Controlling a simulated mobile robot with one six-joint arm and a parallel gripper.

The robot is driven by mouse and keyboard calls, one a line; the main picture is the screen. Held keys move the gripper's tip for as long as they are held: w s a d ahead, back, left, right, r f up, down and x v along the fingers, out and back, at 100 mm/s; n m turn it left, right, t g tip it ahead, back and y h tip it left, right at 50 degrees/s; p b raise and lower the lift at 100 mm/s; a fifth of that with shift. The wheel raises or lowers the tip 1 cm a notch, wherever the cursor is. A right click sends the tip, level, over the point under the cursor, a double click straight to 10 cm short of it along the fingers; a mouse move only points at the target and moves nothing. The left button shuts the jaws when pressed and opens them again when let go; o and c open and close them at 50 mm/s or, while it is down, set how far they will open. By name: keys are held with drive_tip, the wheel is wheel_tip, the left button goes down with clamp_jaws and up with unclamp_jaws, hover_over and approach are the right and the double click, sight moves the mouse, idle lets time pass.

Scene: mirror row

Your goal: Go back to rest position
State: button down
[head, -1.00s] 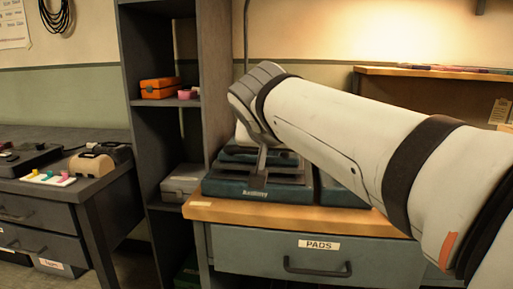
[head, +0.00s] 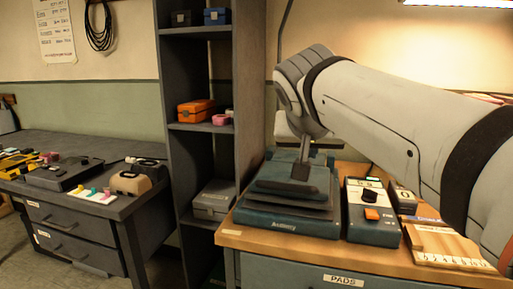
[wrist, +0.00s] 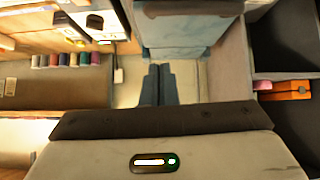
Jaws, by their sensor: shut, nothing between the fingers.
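My gripper shows in the wrist view (wrist: 158,70) as two slim grey-blue fingers side by side, shut and empty. A stepped dark teal device (head: 285,220) stands on the wooden-topped bench (head: 232,238). In the head view my pale arm reaches in from the right and its wrist end is above this device. The fingertips cannot be clearly told apart from the dark parts there. In the wrist view a blurred teal surface lies beyond the fingertips.
A teal box with an orange switch (head: 371,213) and a wooden slotted block (head: 445,246) stand right of the device. A tall dark shelf (head: 255,90) holds an orange case (head: 196,110) and a grey box (head: 214,200). A dark desk (head: 125,212) with several items is at left.

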drive_tip(key=s+d+f+n+g+y+p, duration=0.1)
drive_tip(key=s+g+p, duration=0.2)
drive_tip(key=s+p, duration=0.5)
drive_tip(key=s+f+n+g+y+p, duration=0.1)
drive_tip(key=s+p, duration=0.7)
drive_tip(key=p, duration=0.9)
drive_tip(key=shift+d+n+g+y, duration=0.4)
drive_tip(key=shift+n+g+y, duration=0.2)
drive_tip(key=shift+g, duration=0.6)
idle(2.1)
